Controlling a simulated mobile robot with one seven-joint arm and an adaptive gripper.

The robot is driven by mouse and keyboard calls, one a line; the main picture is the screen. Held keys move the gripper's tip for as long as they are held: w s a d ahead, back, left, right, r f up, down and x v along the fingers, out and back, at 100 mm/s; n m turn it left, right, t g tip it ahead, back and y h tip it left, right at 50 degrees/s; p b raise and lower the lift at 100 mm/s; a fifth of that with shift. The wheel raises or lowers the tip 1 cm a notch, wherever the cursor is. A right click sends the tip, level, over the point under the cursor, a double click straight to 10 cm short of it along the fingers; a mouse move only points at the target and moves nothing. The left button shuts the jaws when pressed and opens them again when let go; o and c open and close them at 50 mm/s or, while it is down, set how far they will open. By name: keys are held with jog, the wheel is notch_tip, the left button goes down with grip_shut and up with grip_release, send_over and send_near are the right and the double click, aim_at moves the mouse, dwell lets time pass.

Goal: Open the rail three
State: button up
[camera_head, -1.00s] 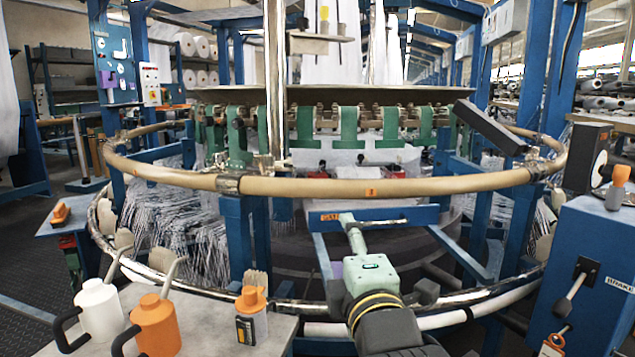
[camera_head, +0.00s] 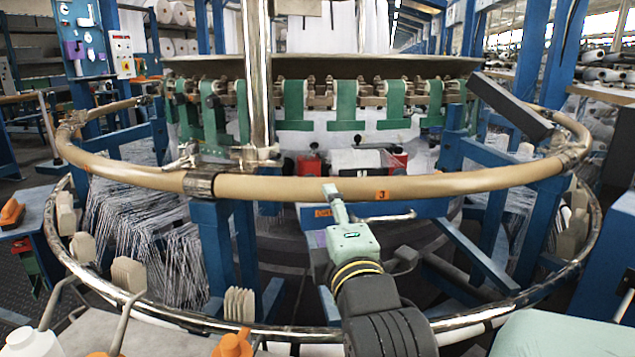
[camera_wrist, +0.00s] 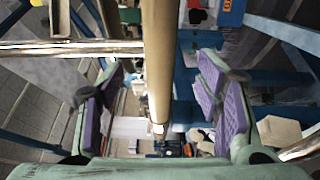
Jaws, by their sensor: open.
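Rail three (camera_head: 440,184) is the tan curved tube across the front of the loom. It has an orange tag marked 3 (camera_head: 382,195) right of its middle and a dark metal collar (camera_head: 200,183) to the left. My gripper (camera_head: 333,196) is at the rail's front, left of the tag, its fingertip overlapping the rail's lower edge in the picture. In the wrist view the rail (camera_wrist: 157,50) runs lengthwise between my two open, purple-padded fingers (camera_wrist: 160,88), with a gap on each side. Whether a finger touches it I cannot tell.
A blue frame bar (camera_head: 425,209) lies just behind and below the rail. A metal ring (camera_head: 480,318) curves low in front. A vertical steel post (camera_head: 257,75) stands at the left.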

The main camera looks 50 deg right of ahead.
aim_at(321, 195)
jog(key=p+x, duration=0.8)
jog(key=x, duration=0.2)
jog(key=shift+w+d+p, duration=0.1)
jog(key=shift+w+p, duration=0.05)
jog(key=shift+p, duration=0.15)
jog(key=shift+c, duration=0.5)
grip_shut()
